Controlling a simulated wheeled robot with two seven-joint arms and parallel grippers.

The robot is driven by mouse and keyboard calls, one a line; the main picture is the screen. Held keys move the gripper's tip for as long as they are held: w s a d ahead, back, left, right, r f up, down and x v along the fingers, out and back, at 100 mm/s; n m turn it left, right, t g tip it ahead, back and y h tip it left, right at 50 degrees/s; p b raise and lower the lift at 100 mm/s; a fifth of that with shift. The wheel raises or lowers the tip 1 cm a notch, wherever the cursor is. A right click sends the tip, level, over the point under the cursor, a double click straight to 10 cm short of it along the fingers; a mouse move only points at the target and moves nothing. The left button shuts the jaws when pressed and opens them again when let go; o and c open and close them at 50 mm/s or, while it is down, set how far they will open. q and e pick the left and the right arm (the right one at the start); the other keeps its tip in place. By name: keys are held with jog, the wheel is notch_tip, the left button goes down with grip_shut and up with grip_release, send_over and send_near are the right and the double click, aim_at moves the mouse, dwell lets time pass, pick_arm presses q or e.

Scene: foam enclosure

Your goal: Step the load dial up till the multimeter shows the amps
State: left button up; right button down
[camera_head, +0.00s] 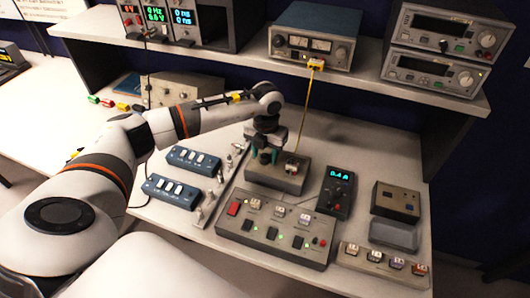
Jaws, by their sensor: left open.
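A grey box (272,182) with a sloped top stands at the middle of the bench. My left gripper (266,158) points down over the left part of this box, fingers apart. The load dial is not clearly visible; the gripper covers that part of the box, and I cannot tell whether the fingers touch anything. The dark handheld multimeter (337,198) stands just right of the box. Its lit cyan display seems to read 0.4 A. My right gripper is not in view.
A control panel (262,245) with switches and green lights lies in front. Two blue switch boxes (193,160) lie left. Small grey boxes (394,234) stand right. A shelf (360,82) with instruments runs behind; a yellow cable (306,110) hangs from it to the box.

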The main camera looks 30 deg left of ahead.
aim_at(266, 156)
pick_arm(q)
notch_tip(266, 156, up, 12)
jog(key=b, duration=0.3)
jog(key=shift+d, duration=0.15)
jog(key=shift+f, duration=0.15)
